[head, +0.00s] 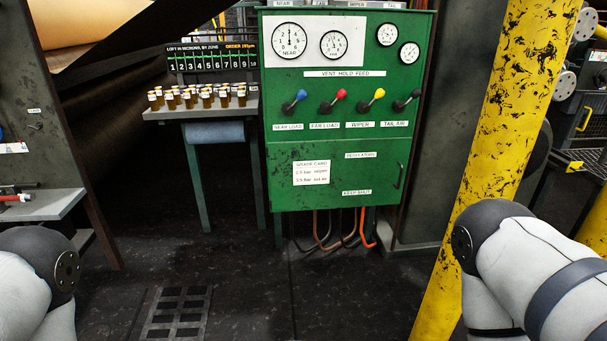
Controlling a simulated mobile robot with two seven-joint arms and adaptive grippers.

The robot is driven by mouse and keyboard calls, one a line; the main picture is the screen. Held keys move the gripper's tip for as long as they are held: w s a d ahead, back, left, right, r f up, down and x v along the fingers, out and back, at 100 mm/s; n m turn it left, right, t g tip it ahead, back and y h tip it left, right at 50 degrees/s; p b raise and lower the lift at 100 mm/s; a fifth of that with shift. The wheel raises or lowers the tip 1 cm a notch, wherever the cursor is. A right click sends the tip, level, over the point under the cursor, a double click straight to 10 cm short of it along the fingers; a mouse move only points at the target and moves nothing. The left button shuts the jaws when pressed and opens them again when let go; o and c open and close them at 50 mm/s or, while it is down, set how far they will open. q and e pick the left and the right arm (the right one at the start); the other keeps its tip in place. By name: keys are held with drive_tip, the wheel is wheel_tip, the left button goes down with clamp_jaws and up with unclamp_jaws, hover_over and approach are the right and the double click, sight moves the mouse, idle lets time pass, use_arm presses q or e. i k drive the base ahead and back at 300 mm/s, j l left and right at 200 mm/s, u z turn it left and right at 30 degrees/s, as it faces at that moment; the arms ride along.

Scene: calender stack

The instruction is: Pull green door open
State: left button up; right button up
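A green cabinet stands in the middle of the head view. Its lower part is a green door (334,184), which looks shut and flush with the front. A dark curved handle (399,175) is on the door's right side. The door bears a white card (311,172) and labels reading "REGULATORS" and "KEEP SHUT". Parts of my arms show at the lower left and lower right, both apart from the cabinet. Neither gripper is in view.
Above the door are gauges (290,40) and several coloured levers (339,101). Small brown bottles stand on a side shelf (190,112) at left. A yellow pillar (502,130) stands right of the cabinet. Hoses (325,232) hang below. The dark floor in front is clear.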

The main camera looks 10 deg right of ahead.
sight(321, 175)
drive_tip(key=i+l+z, duration=0.5)
drive_tip(key=i+z, duration=1.15)
